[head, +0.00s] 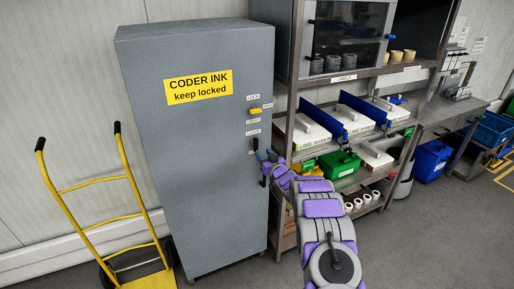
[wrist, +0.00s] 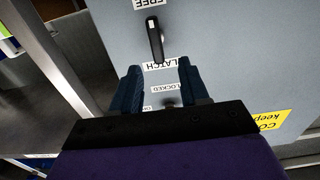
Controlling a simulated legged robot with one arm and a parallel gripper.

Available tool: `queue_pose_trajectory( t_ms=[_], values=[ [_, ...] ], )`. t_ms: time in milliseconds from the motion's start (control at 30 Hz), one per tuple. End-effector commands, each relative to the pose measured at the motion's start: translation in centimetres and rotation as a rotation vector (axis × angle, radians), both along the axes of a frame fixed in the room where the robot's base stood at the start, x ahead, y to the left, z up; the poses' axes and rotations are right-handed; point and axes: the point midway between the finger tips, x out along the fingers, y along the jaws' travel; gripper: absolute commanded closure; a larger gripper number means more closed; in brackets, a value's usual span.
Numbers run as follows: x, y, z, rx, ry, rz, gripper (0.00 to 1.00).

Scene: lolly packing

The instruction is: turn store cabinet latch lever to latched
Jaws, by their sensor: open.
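The grey store cabinet (head: 190,140) stands upright with its door shut, and its face fills much of the wrist view (wrist: 230,60). The latch lever (head: 255,144) is a short black handle on the right part of the door. In the wrist view the lever (wrist: 155,42) lies roughly upright between the FREE label (wrist: 150,3) and the LATCH label (wrist: 160,65), which appear upside down. My gripper (wrist: 157,70) is open and empty, its blue fingers spread. The lever shows just beyond the fingertips, not between them. In the head view my gripper (head: 266,157) is just below and right of the lever.
A yellow lock lever (head: 255,110) sits above the latch lever. A shelf rack (head: 292,90) with bins stands close to the right of the cabinet. A yellow hand truck (head: 100,215) stands at the left. Bare floor shows in front of the cabinet.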

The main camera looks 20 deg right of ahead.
Motion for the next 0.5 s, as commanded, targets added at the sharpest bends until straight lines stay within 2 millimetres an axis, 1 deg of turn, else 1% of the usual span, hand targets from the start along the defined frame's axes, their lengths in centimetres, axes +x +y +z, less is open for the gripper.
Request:
queue_pose_trajectory(
  t_ms=[67, 267, 433, 500],
  values=[
    [0.7, -0.2, -0.4, 0.002, 0.005, 0.0, 0.55],
    [2.6, -0.3, -0.2, 0.004, 0.0, -0.003, 0.55],
    [3.8, -0.2, -0.5, 0.004, 0.004, 0.0, 0.55],
    [4.4, -0.2, -0.3, 0.003, 0.0, 0.001, 0.55]
  ],
)
